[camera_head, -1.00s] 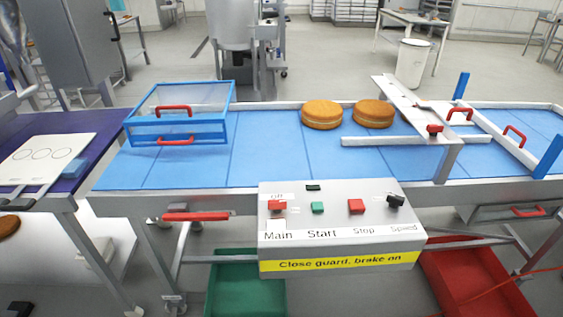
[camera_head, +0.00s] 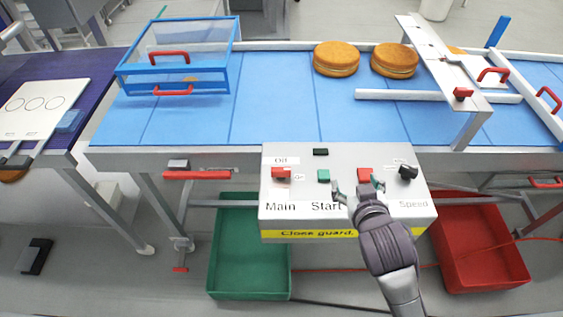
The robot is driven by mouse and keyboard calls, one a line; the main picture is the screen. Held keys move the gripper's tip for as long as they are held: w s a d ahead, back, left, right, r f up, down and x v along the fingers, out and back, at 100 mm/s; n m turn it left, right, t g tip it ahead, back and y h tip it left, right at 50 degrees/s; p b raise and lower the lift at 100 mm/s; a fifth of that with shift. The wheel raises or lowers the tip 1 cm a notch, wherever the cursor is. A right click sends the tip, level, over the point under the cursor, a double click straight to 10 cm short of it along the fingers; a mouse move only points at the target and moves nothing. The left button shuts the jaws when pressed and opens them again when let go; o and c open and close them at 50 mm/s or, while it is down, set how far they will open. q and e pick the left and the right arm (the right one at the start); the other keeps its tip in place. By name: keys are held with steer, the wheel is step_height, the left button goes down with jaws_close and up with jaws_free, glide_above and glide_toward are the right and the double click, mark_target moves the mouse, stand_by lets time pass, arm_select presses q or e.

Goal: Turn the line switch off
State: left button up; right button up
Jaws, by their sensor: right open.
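The line switch is the red Main switch (camera_head: 281,174) on the left of the grey control box (camera_head: 285,222). A label reading "Off" is above it. The box also carries a green Start button (camera_head: 323,176), a red button (camera_head: 365,174) and a black Speed knob (camera_head: 408,172). My right gripper (camera_head: 358,188) is open and empty in front of the box, around the red button's place in the picture and right of the Main switch. It hides the Stop label and part of the yellow strip. I cannot tell whether it touches the box. My left gripper is not in view.
The blue conveyor (camera_head: 280,105) runs behind the box, with two filled rounds (camera_head: 336,58) (camera_head: 394,60) on it. A clear blue-framed guard (camera_head: 178,75) stands at left. A green crate (camera_head: 249,294) and a red crate (camera_head: 487,286) are below. The space before the Main switch is clear.

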steer(key=w+a+r+n+t+y, duration=0.35)
steer(key=a+r, duration=0.25)
steer(key=r, duration=0.4)
steer(key=w+a+r+n+t+y, duration=0.3)
steer(key=w+a+r+t+y, duration=0.15)
steer(key=a+r, duration=0.35)
steer(key=s+a+r+n+g+y, duration=0.3)
steer(key=s+a+n+g+y, duration=0.3)
steer(key=a+n+g, duration=0.5)
steer(key=s+a+r+n+g+y, duration=0.35)
steer(key=a+n+g+y, duration=0.55)
steer(key=n, duration=0.5)
steer(key=n+h, duration=0.2)
steer(key=h, duration=2.1)
glide_above(281, 169)
step_height(281, 169, down, 15)
steer(key=shift+g, duration=0.3)
step_height(281, 169, down, 12)
steer(key=p, duration=0.4)
steer(key=shift+p, duration=0.3)
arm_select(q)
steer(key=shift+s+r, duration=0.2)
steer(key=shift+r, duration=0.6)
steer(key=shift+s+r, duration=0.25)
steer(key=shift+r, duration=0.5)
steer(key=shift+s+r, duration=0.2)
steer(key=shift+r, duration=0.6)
arm_select(e)
steer(key=shift+f, duration=0.7)
